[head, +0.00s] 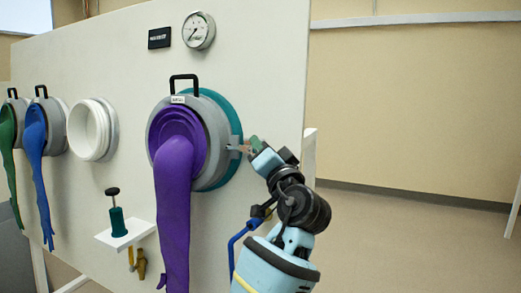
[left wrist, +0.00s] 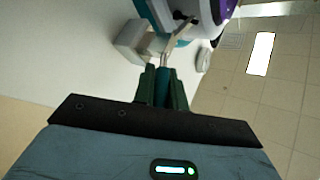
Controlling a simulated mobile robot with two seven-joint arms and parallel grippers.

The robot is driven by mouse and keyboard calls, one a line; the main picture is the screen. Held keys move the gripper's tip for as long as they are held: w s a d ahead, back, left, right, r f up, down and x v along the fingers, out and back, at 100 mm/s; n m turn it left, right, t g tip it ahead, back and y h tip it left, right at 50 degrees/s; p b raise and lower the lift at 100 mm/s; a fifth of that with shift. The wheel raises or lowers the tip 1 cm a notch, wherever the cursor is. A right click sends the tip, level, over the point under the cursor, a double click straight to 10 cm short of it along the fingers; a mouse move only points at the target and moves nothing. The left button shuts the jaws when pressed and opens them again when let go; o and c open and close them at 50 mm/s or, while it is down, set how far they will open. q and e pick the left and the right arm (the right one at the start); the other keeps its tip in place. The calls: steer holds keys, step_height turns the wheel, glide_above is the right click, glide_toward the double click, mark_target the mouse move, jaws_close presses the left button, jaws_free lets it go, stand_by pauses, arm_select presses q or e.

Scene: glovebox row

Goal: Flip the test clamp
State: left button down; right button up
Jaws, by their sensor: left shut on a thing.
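A glove port with a grey ring, a teal collar (head: 229,112) and a hanging purple glove (head: 175,205) is on the white panel. The test clamp (head: 236,148) is a small metal piece on the right side of this port. My left gripper (head: 253,145) is at the clamp's outer end. In the left wrist view the clamp shows as a grey block with a metal lever (left wrist: 172,45), and the dark fingers of my left gripper (left wrist: 162,85) are shut on a teal part at the lever's end. The fingers partly hide this grip. My right gripper is not in view.
A round gauge (head: 198,30) is above the port. A small white shelf (head: 125,234) with a teal pump-like object (head: 117,220) is at lower left. An open white port (head: 92,130) and ports with blue (head: 37,140) and green gloves are further left. The floor right of the panel is clear.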

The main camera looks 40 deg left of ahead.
arm_select(q)
steer(key=c, duration=1.4)
jaws_free()
steer(key=shift+c, duration=0.2)
steer(key=shift+s+d+f, duration=0.2)
steer(key=shift+d+f, duration=0.1)
steer(key=shift+d, duration=0.1)
steer(key=b+v, duration=0.1)
steer(key=v, duration=0.5)
steer(key=shift+s+d, duration=0.2)
steer(key=shift+d, duration=0.1)
steer(key=shift+c, duration=0.2)
